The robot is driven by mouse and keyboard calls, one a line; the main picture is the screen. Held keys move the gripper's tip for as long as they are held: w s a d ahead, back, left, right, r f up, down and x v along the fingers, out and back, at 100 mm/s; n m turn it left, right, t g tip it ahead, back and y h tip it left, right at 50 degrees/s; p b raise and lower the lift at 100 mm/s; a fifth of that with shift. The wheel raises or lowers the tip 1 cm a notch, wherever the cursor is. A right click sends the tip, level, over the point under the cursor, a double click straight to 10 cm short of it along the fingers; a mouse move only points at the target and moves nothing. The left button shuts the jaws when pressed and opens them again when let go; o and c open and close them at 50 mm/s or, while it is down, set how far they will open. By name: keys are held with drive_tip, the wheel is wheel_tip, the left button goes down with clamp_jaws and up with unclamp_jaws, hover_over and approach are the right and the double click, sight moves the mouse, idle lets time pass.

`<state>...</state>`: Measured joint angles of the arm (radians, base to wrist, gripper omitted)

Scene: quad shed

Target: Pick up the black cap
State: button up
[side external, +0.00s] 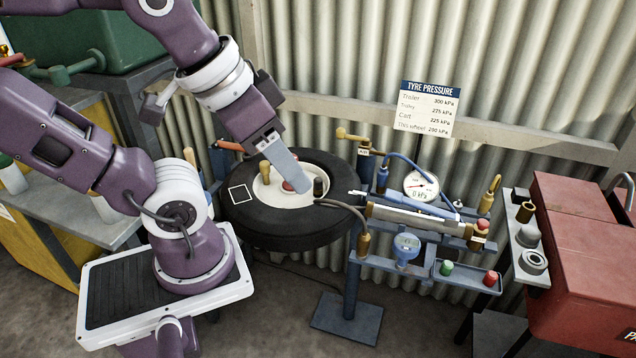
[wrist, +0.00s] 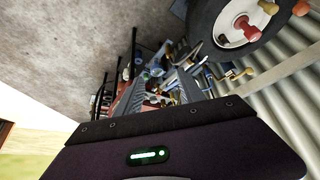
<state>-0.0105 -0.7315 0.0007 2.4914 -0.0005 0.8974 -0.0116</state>
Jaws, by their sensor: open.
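A small black upright piece that looks like the black cap (side external: 319,187) stands on the right part of the wheel's pale hub (side external: 284,200) in the side view. My gripper (side external: 300,187) reaches down over the hub in that view, its fingertips appearing just left of the black piece; the depth between them is hard to judge. In the wrist view my gripper (wrist: 160,85) has its two grey fingers apart, with nothing held between them.
The black tyre (side external: 258,222) surrounds the hub, which also carries a tan peg (side external: 265,177) and a red knob (side external: 288,186). To the right, a blue stand (side external: 350,270) bears gauges, hoses and a tray with green (side external: 446,267) and red (side external: 490,278) caps. A corrugated wall is behind.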

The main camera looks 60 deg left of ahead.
drive_tip(key=w+a+n+g, duration=0.2)
drive_tip(key=w+a+n, duration=0.2)
drive_tip(key=w, duration=0.2)
drive_tip(key=n+g, duration=0.4)
drive_tip(key=n, duration=0.8)
hover_over(318, 179)
drive_tip(key=f, duration=1.5)
drive_tip(key=shift+s+a+f, duration=0.15)
drive_tip(key=shift+s+f, duration=0.15)
drive_tip(key=shift+f, duration=0.05)
drive_tip(key=f, duration=0.7)
drive_tip(key=shift+w, duration=0.3)
drive_tip(key=shift+d+r, duration=0.1)
drive_tip(key=shift+d, duration=0.1)
clamp_jaws()
